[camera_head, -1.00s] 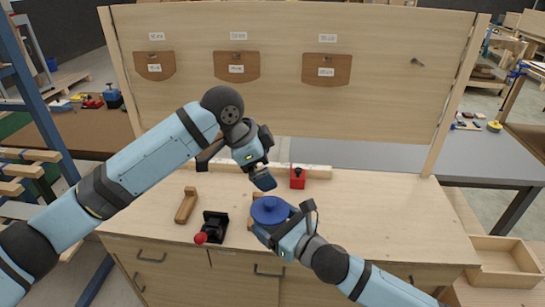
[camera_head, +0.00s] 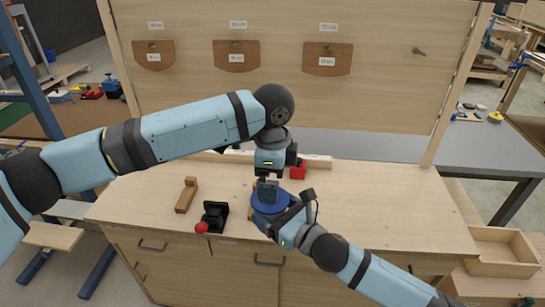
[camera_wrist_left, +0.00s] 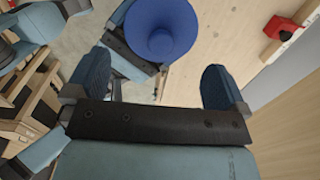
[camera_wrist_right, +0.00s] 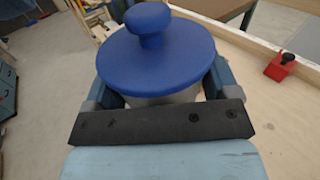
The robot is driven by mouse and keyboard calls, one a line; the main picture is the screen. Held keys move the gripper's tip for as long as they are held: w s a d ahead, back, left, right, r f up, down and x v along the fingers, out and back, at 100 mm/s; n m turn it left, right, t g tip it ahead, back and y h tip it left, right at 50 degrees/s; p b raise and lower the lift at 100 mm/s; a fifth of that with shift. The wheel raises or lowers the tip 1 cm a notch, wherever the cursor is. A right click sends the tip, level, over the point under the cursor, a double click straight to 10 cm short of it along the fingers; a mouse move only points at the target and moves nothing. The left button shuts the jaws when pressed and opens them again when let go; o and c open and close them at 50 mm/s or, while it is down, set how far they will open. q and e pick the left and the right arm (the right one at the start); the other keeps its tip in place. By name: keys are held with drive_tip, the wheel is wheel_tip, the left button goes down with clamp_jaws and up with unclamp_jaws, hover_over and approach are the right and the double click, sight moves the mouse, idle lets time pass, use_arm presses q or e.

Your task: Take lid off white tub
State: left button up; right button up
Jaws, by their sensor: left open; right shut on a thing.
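The white tub (camera_wrist_right: 165,97) shows as a pale wall under its blue lid in the right wrist view. The round blue lid (camera_wrist_right: 155,55) with a knob on top sits on the tub; it also shows in the head view (camera_head: 270,206) and the left wrist view (camera_wrist_left: 162,28). My right gripper (camera_head: 272,222) is shut on the tub, its fingers on both sides just below the lid. My left gripper (camera_wrist_left: 160,88) is open and empty, pointing down above the lid, with the knob seen beyond and between its fingers.
A red block (camera_head: 298,171) stands behind the tub by a wooden strip. A black clamp with a red knob (camera_head: 214,218) and a wooden piece (camera_head: 187,195) lie to the left. The bench top (camera_head: 390,220) is clear on the right.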

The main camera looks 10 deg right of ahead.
use_arm(q)
drive_tip(key=shift+f, duration=2.25)
drive_tip(key=c, duration=0.7)
drive_tip(key=shift+c, duration=0.2)
drive_tip(key=shift+r, duration=0.3)
drive_tip(key=shift+r, duration=0.9)
drive_tip(key=shift+r, duration=2)
